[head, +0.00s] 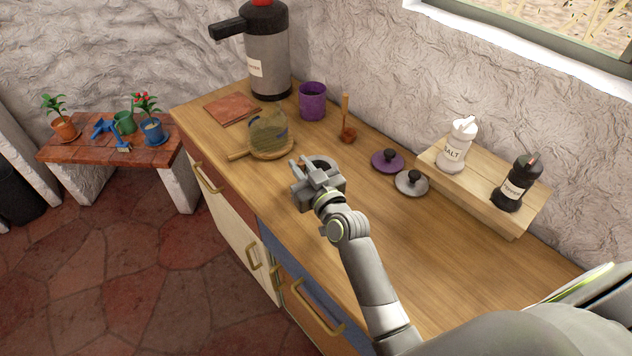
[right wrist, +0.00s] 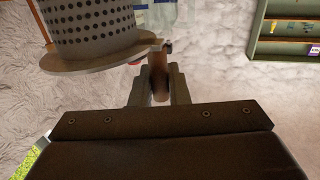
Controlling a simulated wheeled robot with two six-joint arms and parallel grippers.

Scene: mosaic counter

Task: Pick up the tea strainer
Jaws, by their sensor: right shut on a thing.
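The tea strainer (right wrist: 95,30) is a grey perforated cup with a flat rim and a short brownish handle, large at the upper left of the right wrist view. My right gripper (right wrist: 158,88) is shut on the handle, with one finger on each side of it. In the head view my right gripper (head: 314,180) is over the middle of the counter. There a grey round shape with a dark opening shows at the fingers, partly hidden by them. How high it is over the wood is hard to tell. My left gripper is not in view.
On the counter (head: 410,255) a glass vessel (head: 268,130) stands on a round wooden board. Around it are a purple mug (head: 312,101), a dipper (head: 346,120), a purple lid (head: 387,160) and a grey lid (head: 411,182). Salt (head: 457,146) and pepper (head: 517,184) stand on a raised board.

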